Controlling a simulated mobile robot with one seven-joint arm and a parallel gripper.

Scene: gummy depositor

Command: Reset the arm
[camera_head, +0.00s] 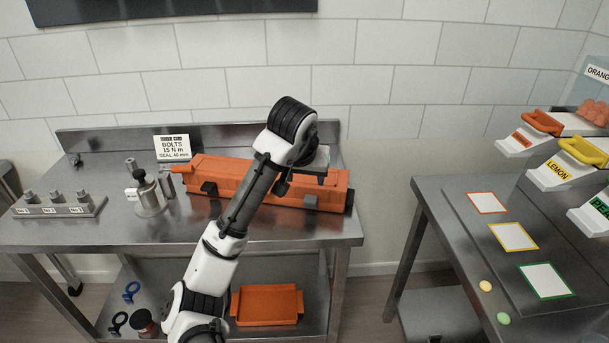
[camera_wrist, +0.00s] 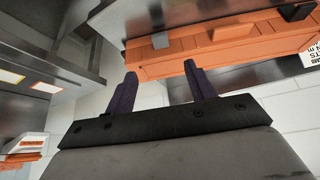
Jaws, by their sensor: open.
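My arm (camera_head: 245,205) rises from the bottom of the head view and bends at the wrist above the left steel table. My gripper (camera_wrist: 160,72) is open and empty, with two dark fingers apart in the wrist view. In the head view it is mostly hidden behind my wrist, in front of the long orange box. The orange box (camera_head: 333,190) lies on the table; it also shows beyond the fingertips in the wrist view (camera_wrist: 215,50). No contact between fingers and box can be made out.
The left table (camera_head: 100,232) holds a bolt rack (camera_head: 60,207), a metal fixture (camera_head: 150,200) and a torque card (camera_head: 173,148). An orange tray (camera_head: 267,305) sits on its lower shelf. The right table (camera_head: 460,230) bears coloured-border cards. A floor gap separates the tables.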

